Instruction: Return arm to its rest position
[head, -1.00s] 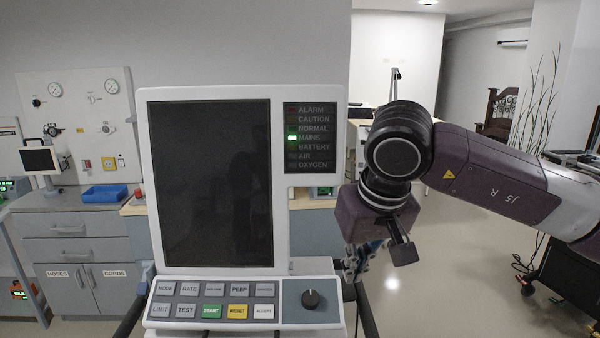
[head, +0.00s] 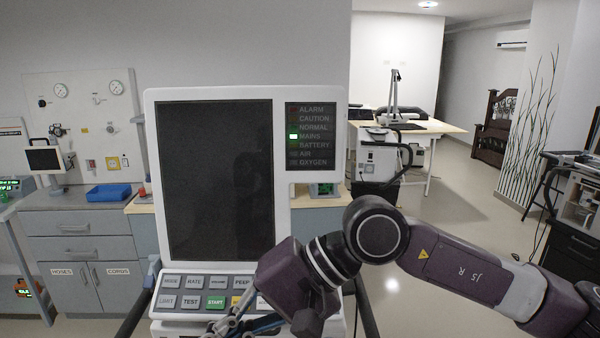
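My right arm comes in from the lower right. Its wrist is low, in front of the right part of the ventilator's button panel (head: 188,282). My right gripper (head: 235,332) is at the bottom edge of the head view, partly cut off and partly hidden by the wrist, so I cannot tell whether it is open or shut. The ventilator (head: 335,130) stands upright with a dark screen (head: 212,180) and a lit green MAINS lamp (head: 293,137). The arm hides the panel's knob and several right-hand buttons. My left gripper is not in view.
A grey cabinet (head: 80,250) with a blue tray (head: 108,192) stands at the left. A light wooden table (head: 445,127) and a white machine (head: 378,160) are behind at the right. A dark cart (head: 575,245) stands at the right edge. Open floor (head: 450,200) lies between.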

